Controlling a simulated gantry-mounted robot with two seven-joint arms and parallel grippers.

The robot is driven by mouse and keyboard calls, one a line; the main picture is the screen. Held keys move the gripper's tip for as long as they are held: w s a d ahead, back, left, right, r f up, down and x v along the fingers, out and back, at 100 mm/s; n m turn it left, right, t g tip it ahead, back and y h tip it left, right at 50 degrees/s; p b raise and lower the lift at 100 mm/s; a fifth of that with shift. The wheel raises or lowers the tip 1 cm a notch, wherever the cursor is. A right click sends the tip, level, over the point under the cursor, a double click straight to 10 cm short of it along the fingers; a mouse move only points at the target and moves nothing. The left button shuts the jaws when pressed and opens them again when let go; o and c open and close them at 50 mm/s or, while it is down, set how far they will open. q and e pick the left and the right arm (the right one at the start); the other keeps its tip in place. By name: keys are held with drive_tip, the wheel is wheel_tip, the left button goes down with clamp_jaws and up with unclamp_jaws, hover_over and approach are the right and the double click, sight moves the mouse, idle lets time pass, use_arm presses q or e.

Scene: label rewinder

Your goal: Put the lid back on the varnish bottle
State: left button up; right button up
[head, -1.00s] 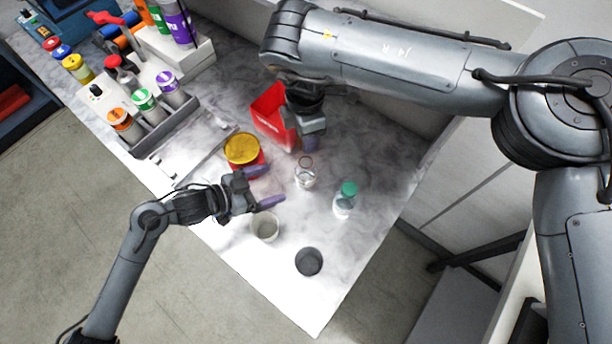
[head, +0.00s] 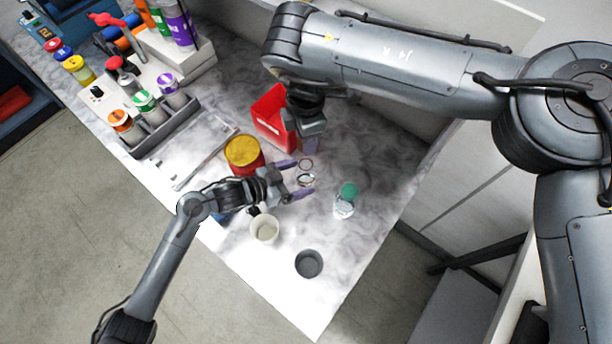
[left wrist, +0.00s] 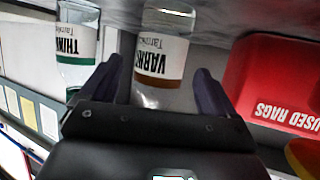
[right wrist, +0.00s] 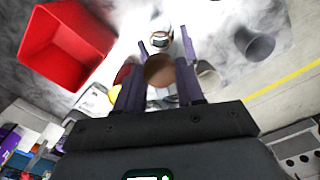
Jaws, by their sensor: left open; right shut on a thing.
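The clear varnish bottle (head: 306,179) stands open on the bench; its label shows in the left wrist view (left wrist: 160,58). My left gripper (head: 301,178) is open, with its fingers on either side of the bottle; I cannot tell whether they touch it. My right gripper (head: 311,146) is shut on the brown lid (right wrist: 160,70), seen between its fingers in the right wrist view. The right gripper is up behind the bottle in the head view, with the lid apart from the bottle.
A green-capped thinner bottle (head: 345,203) stands to the right. A white cup (head: 265,228) and a grey cup (head: 308,263) stand near the front edge. A yellow-topped red tin (head: 242,152) and a red rag bin (head: 272,120) stand close by on the left.

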sight(306, 176)
use_arm(q)
drive_tip(key=shift+x, duration=1.65)
drive_tip(key=c, duration=1.5)
use_arm(e)
drive_tip(key=shift+f, duration=2.5)
drive_tip(key=shift+f, duration=0.1)
drive_tip(key=shift+f, duration=0.8)
drive_tip(key=shift+f, duration=0.5)
